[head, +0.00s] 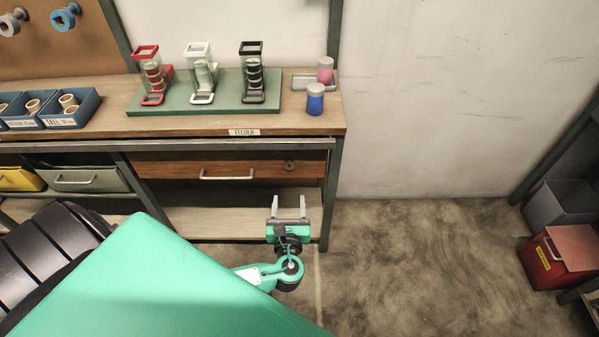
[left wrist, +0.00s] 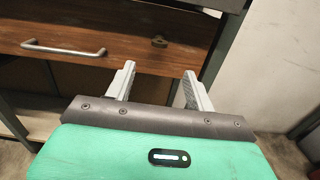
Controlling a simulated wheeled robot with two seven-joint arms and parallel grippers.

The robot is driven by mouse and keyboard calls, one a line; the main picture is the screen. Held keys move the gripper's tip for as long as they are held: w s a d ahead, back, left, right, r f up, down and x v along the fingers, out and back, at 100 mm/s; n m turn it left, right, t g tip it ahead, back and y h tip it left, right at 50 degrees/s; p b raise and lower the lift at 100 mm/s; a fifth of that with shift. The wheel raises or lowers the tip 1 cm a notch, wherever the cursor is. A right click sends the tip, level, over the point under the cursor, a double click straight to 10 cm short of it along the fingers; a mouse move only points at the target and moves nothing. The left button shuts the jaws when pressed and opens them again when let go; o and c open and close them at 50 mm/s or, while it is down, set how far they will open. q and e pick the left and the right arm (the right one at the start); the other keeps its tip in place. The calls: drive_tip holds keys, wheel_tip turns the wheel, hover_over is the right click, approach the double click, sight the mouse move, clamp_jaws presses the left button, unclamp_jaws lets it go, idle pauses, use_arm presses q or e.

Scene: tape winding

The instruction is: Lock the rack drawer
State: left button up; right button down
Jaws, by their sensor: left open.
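The rack drawer (head: 240,166) has a brown wooden front with a pale bar handle (head: 227,175) and sits under the bench top. Its front looks about flush with the frame. A small dark round lock (head: 290,166) is at the right of the drawer front; it also shows in the left wrist view (left wrist: 159,41). My left gripper (head: 288,203) is open and empty, below and in front of the lock, its fingers pointing toward the rack. In the left wrist view the lock lies beyond the gap between the fingertips (left wrist: 160,74), apart from them. My right gripper is not in view.
On the bench top, a green board (head: 205,115) carries red, white and black dispensers. A blue jar (head: 315,99) and a pink jar (head: 325,71) stand to its right. A dark rack post (head: 330,190) is right of the drawer. The floor at right is clear up to a red box (head: 560,257).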

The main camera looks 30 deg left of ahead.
sight(289, 165)
use_arm(q)
drive_tip(key=x, duration=1.2)
drive_tip(key=shift+a, duration=0.1)
drive_tip(key=c, duration=1)
